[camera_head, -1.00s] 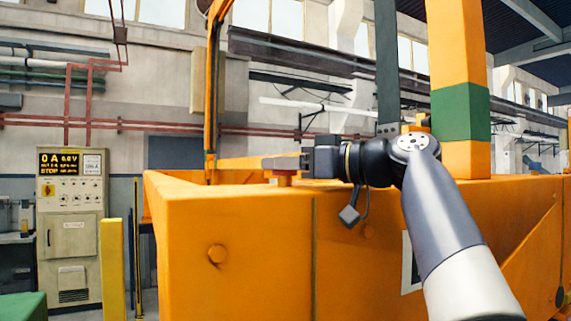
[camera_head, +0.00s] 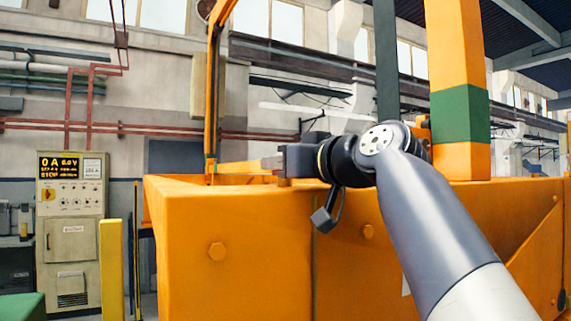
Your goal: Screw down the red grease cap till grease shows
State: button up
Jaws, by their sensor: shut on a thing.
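My gripper (camera_head: 272,163) is at the top edge of the orange housing (camera_head: 235,235), reaching in from the right, with its wrist close above the housing's top. Its fingers are seen small and side-on, and they are shut on the red grease cap. The cap is almost wholly hidden at the fingers in this view. I cannot make out its thread or any grease around it.
An orange post with a green band (camera_head: 460,115) rises behind my arm on the right. A thin orange upright (camera_head: 212,95) stands behind the housing. A control cabinet (camera_head: 72,230) with a lit display and a yellow post (camera_head: 111,268) are at the left.

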jog(key=shift+s+r+m+t+h+p, duration=0.1)
jog(key=shift+m+t+h+p, duration=0.9)
jog(key=shift+h, duration=0.5)
jog(key=shift+m+h+p, duration=0.3)
jog(key=shift+m+h, duration=0.3)
jog(key=shift+h, duration=0.2)
jog(key=shift+m+h+p, duration=0.35)
jog(key=shift+m+h, duration=0.15)
jog(key=shift+h, duration=0.2)
